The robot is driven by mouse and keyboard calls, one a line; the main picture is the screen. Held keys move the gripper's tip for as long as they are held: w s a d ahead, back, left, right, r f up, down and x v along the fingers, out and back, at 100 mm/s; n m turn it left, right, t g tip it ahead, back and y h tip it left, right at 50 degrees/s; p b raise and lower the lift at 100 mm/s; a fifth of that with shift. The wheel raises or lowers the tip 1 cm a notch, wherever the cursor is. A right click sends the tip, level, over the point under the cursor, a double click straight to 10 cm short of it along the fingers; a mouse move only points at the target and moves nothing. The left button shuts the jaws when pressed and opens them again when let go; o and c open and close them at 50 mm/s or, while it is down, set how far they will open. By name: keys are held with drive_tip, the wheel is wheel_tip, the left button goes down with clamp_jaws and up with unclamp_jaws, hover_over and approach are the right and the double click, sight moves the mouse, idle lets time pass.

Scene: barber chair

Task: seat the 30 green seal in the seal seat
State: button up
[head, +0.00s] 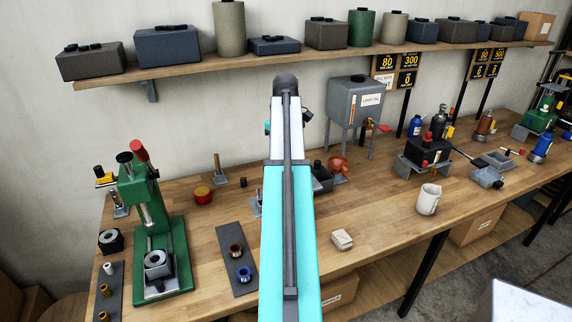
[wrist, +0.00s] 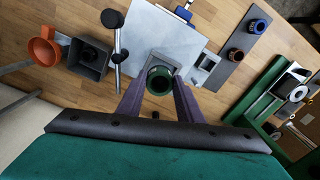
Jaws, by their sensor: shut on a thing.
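In the wrist view my gripper (wrist: 160,84) is shut on a green ring-shaped seal (wrist: 160,79). The seal's open bore faces the camera, with a purple finger on each side. The seal is over or near the edge of a light grey plate (wrist: 160,38); I cannot tell its height above it. A small grey block (wrist: 207,64) stands just right of the seal and apart from it. I cannot identify the seal seat with certainty. In the head view my arm hides the gripper and the seal.
A dark mat (head: 235,267) holds a brown ring (head: 236,250) and a blue ring (head: 244,274). A green press (head: 150,225) stands to the left. An orange funnel (wrist: 45,46), a dark open box (wrist: 88,58) and a metal post (wrist: 117,45) lie left of the seal.

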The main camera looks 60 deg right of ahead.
drive_tip(key=shift+f+p, duration=0.6)
drive_tip(key=shift+f, duration=0.3)
drive_tip(key=shift+f+p, duration=0.3)
drive_tip(key=shift+f, duration=0.55)
drive_tip(key=shift+f, duration=0.15)
